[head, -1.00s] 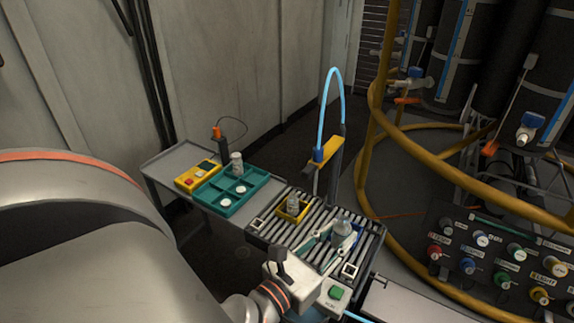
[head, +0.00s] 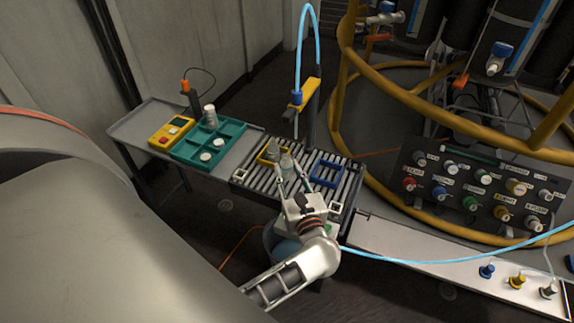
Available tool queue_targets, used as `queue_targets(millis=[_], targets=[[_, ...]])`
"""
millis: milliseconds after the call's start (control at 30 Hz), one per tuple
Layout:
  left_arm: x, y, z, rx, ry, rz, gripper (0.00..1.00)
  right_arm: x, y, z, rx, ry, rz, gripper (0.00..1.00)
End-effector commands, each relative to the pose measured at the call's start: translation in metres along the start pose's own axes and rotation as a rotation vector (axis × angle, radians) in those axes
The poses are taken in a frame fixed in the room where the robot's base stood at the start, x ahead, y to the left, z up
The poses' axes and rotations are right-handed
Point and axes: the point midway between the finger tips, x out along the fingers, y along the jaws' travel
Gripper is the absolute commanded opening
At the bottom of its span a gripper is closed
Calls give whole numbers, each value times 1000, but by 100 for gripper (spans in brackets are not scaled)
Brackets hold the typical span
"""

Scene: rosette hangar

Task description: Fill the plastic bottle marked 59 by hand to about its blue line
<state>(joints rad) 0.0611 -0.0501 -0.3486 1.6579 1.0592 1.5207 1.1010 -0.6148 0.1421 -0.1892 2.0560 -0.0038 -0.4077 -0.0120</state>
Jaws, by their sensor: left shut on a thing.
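My left gripper (head: 291,175) is shut on a pale plastic bottle (head: 287,162) over the roller bench, just right of the yellow frame (head: 262,160). Whether this bottle touches the rollers is unclear. A second pale bottle (head: 274,146) stands at the yellow frame, close behind the held one. The marking 59 and the blue line cannot be made out on either. The filling spout (head: 296,122), fed by a light-blue hose (head: 304,45), hangs from a yellow bracket above and behind the bottles. My right gripper is not in view.
An empty blue frame (head: 326,173) sits right of the gripper on the rollers (head: 346,182). A teal tray (head: 234,129) with white lids and a capped bottle (head: 210,115) stands left, beside a yellow meter (head: 171,132). A valve panel (head: 480,190) and yellow rails stand right.

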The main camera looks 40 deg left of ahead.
Motion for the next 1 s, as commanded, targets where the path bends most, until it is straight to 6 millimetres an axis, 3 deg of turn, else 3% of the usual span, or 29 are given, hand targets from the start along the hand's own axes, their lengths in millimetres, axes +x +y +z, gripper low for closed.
queue_targets(millis=[600, 1000], targets=[[40, -34, 0, 1, -1, -2, 16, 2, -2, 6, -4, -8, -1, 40], [46, -39, 0, 1, -1, -2, 16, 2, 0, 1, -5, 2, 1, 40]])
